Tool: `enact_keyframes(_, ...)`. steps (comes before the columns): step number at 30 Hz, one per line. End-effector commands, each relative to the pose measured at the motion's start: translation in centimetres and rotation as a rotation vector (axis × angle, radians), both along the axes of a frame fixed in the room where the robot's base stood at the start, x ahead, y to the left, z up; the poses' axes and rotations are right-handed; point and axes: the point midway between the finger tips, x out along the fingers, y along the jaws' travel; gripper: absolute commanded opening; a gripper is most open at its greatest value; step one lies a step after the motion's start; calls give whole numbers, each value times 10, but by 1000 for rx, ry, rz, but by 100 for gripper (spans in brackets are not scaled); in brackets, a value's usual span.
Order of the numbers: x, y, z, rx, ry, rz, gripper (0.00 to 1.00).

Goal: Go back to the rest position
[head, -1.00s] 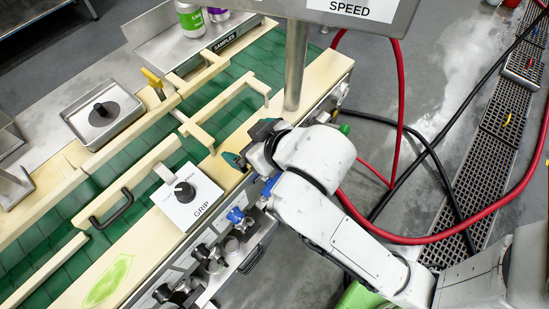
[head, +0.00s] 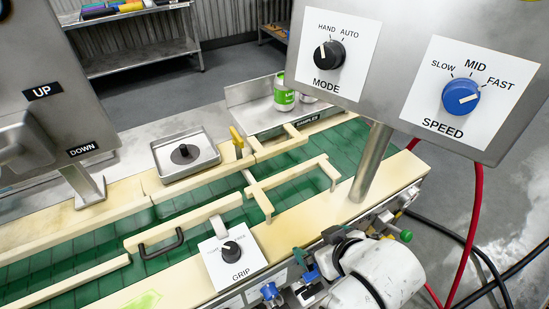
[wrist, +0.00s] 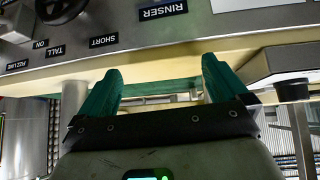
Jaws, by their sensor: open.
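My gripper (wrist: 158,88) shows in the wrist view with its two green fingers spread apart and nothing between them. It faces the machine's front panel (wrist: 110,42), which carries labels such as RINSER, SHORT and TALL. In the head view my white arm is at the lower right, against the conveyor's front side. There the gripper (head: 312,262) is partly hidden by the wrist, just right of the GRIP knob plate (head: 222,277).
A post (head: 372,165) holds the panel with the MODE knob (head: 328,54) and SPEED knob (head: 461,97). Guide rails cross the green conveyor (head: 205,197). A metal tray (head: 207,163) lies behind it. A red hose (head: 466,245) hangs at right.

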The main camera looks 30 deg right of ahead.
Motion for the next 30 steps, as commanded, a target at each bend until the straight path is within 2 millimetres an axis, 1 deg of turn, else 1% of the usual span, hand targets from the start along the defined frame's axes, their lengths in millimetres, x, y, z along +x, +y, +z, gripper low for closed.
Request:
enact_keyframes(5, -1, -1, -2, 0, 6, -1, 100)
enact_keyframes(8, -16, -7, -21, 1, 83, -11, 100)
enact_keyframes(11, -47, -18, -55, 11, 231, -25, 100)
enact_keyframes(12, -62, -22, -69, 17, 296, -29, 100)
enact_keyframes(14, -83, -25, -86, 30, 387, -33, 100)
enact_keyframes(15, -97, -27, -96, 39, 442, -35, 100)
enact_keyframes(18, -123, -30, -112, 60, 544, -36, 100)
enact_keyframes(19, -128, -30, -115, 66, 564, -35, 100)
enact_keyframes(22, -138, -30, -120, 73, 599, -33, 100)
enact_keyframes(30, -137, -30, -120, 73, 600, -32, 100)
